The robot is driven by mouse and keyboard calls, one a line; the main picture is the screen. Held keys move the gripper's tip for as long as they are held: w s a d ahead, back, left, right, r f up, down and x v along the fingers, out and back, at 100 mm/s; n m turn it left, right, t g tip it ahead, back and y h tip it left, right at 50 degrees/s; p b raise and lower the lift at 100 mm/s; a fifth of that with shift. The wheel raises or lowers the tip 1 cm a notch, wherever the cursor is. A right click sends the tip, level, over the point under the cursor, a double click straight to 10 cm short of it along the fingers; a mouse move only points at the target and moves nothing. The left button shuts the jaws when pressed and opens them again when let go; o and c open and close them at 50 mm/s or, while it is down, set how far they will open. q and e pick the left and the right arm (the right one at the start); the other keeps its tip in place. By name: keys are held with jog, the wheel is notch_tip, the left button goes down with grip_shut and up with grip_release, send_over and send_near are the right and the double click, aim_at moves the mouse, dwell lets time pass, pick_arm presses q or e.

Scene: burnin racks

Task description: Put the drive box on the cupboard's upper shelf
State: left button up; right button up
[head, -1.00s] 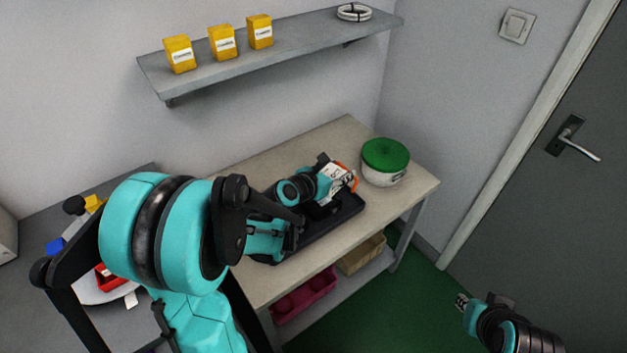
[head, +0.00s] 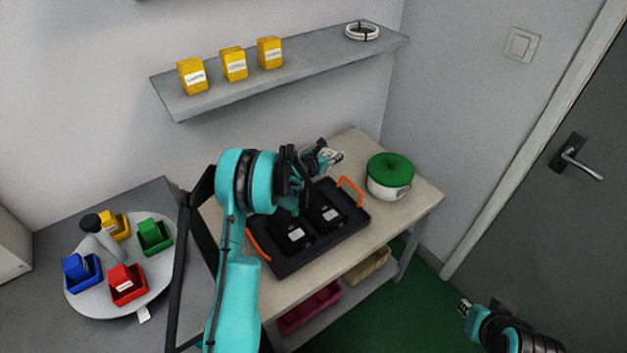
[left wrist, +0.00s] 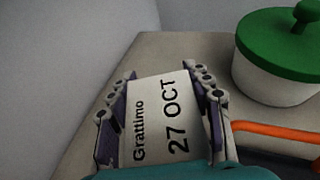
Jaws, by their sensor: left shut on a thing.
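My left gripper (head: 327,157) is shut on a box with a white label (left wrist: 165,112) reading "Grattimo 27 OCT". In the left wrist view the label fills the space between the two fingers. The rest of the box is mostly hidden, so I cannot tell whether it is the drive box. In the head view it is held near the back of the bench, behind the black tray. My right gripper (head: 465,308) is at the lower right over the floor, small and apparently empty; its finger opening is unclear. I cannot identify a cupboard in these views.
The black tray (head: 350,228) with orange handles holds black labelled boxes. A green-lidded pot (head: 389,176) stands at its right. A wall shelf (head: 215,98) above carries three yellow boxes and a white coil. A round turntable (head: 90,300) with coloured bins is at left.

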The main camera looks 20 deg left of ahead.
pick_arm(q)
jog(key=a+f+b, duration=0.1)
jog(key=a, duration=0.1)
jog(key=s+a+f, duration=0.1)
jog(key=a+f, duration=0.1)
jog(key=a, duration=0.1)
jog(key=a+f+b, duration=0.1)
jog(key=a+f, duration=0.1)
jog(key=a, duration=0.1)
jog(key=shift+s+f+b, duration=0.15)
jog(key=shift+s+b, duration=0.15)
jog(key=shift+b, duration=0.05)
notch_tip(320, 180, down, 4)
jog(key=shift+b, duration=1.05)
jog(key=o, duration=1.1)
